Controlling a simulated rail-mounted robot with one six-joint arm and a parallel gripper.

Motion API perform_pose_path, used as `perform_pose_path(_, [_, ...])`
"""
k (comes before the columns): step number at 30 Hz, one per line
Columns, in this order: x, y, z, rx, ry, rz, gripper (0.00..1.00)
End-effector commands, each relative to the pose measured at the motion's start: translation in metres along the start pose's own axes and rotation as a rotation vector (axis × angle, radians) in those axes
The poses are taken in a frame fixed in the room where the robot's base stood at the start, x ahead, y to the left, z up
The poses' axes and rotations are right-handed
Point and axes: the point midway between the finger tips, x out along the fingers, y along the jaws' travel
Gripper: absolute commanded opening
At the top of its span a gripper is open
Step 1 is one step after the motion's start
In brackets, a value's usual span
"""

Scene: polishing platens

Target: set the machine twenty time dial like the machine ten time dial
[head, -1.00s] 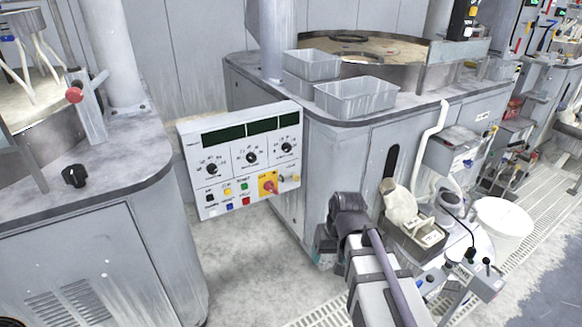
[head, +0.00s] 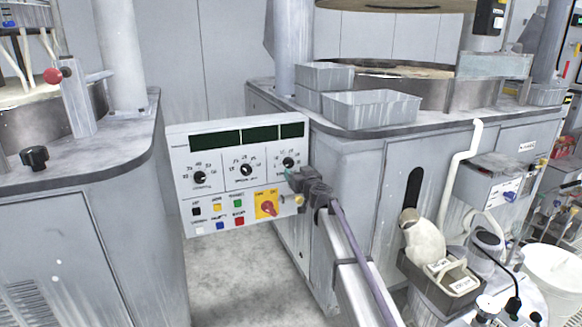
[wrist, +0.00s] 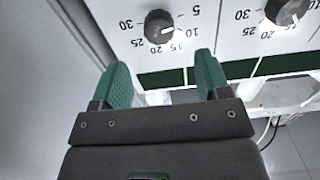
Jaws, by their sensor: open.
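A white control panel (head: 210,155) with three black dials and dark displays faces me in the head view. My gripper (head: 289,174) is in front of its right side, just below the right dial (head: 288,163). In the wrist view the panel is upside down. There my open, empty gripper (wrist: 161,62) has its two green fingers apart, with the right dial (wrist: 159,27) just beyond the gap. That dial's white mark points roughly toward 10. The middle dial (wrist: 287,10) is partly cut off. I cannot tell which machine this panel belongs to.
Coloured buttons and a red knob on a yellow plate (head: 267,205) are below the dials. Grey bins (head: 370,108) stand on the right cabinet. The left cabinet (head: 80,220) has a black knob (head: 34,158) on top. Floor shows between the cabinets.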

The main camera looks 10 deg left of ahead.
Motion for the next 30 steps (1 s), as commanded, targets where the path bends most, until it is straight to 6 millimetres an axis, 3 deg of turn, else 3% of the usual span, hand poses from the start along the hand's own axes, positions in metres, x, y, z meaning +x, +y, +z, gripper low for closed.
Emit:
perform_pose_path(3, [0.034, 0.001, 0.0, 0.0, 0.0, -0.001, 0.69])
perform_pose_path(9, [0.07, 0.001, 0.0, 0.001, 0.0, 0.0, 0.69])
perform_pose_path(18, [0.073, 0.0, 0.0, 0.001, 0.0, 0.0, 0.67])
perform_pose_path(30, [0.073, 0.0, 0.0, 0.001, 0.0, 0.0, 0.29])
